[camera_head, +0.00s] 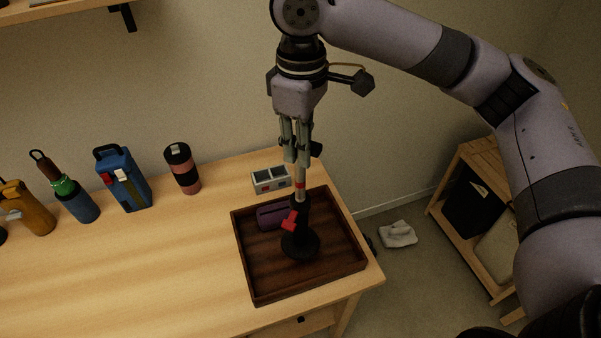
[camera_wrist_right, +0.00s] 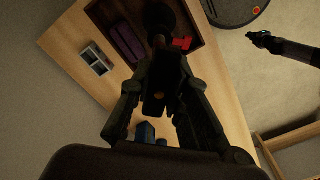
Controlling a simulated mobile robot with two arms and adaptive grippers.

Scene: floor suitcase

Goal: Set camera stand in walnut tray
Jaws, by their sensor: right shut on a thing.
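The camera stand (camera_head: 301,243) is upright, with a round black base, a dark post and a red clamp. Its base is within the walnut tray (camera_head: 258,297); I cannot tell whether it touches the floor of the tray. My right gripper (camera_head: 298,163) is shut on the upper part of the stand, from above. In the right wrist view the stand's red clamp (camera_wrist_right: 182,43) shows beyond the fingers, beside the tray's edge (camera_wrist_right: 207,45). A dark shape at the right of that view looks like my left gripper (camera_wrist_right: 259,39), away from the table; its fingers are unclear.
A purple case (camera_head: 270,214) lies in the tray beside the stand. A grey compartment box (camera_head: 270,179) sits behind the tray. The table's front left is clear.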

